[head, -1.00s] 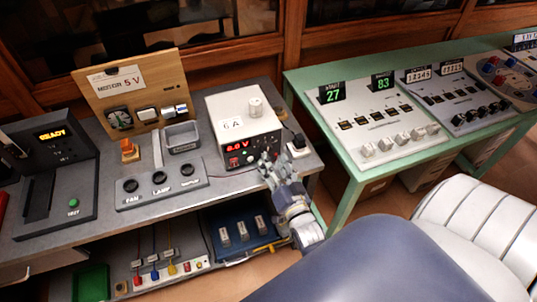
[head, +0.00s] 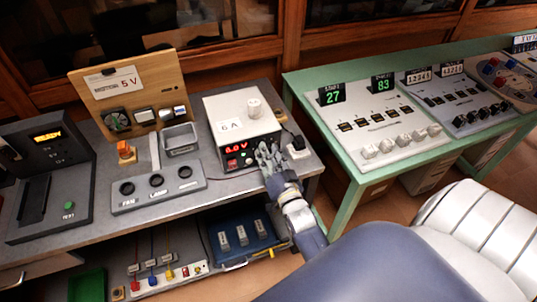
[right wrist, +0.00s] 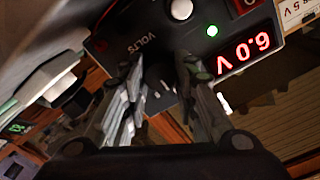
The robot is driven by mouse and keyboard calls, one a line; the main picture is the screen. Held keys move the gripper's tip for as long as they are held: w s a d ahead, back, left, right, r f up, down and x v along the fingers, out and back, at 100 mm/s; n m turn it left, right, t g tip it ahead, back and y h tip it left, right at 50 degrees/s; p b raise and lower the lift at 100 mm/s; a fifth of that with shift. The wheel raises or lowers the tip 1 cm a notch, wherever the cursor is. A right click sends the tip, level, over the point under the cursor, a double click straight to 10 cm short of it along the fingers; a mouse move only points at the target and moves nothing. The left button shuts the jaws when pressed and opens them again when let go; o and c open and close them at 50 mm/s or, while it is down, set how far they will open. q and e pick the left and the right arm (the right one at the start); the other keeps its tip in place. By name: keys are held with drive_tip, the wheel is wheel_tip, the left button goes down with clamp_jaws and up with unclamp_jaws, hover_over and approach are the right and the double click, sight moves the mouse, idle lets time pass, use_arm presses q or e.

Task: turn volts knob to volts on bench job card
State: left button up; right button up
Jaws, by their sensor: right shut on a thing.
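The bench job card (head: 117,83) on the wooden board reads MOTOR 5 V. The power supply (head: 237,115) stands on the grey bench, and its red display (head: 237,147) reads about 6.0 V. The display also shows upside down in the right wrist view (right wrist: 246,53). The dark volts knob (right wrist: 160,82) sits beside the VOLTS label (right wrist: 141,43). My right gripper (right wrist: 161,68) has a finger on either side of the knob and is shut on it. In the head view my right gripper (head: 270,156) hides the knob. My left gripper is out of view.
A small black-topped block (head: 298,146) is close to the right of my gripper. A switch panel (head: 158,189) lies left of the supply. The green table (head: 345,180) stands to the right across a gap.

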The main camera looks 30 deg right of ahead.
drive_tip(key=shift+n, duration=0.3)
drive_tip(key=n, duration=0.3)
drive_tip(key=shift+p, duration=0.4)
drive_tip(key=shift+n, duration=2.1)
drive_tip(key=o, duration=1)
drive_tip(key=shift+o, duration=0.2)
wheel_tip(320, 180, up, 10)
drive_tip(key=shift+f, duration=0.1)
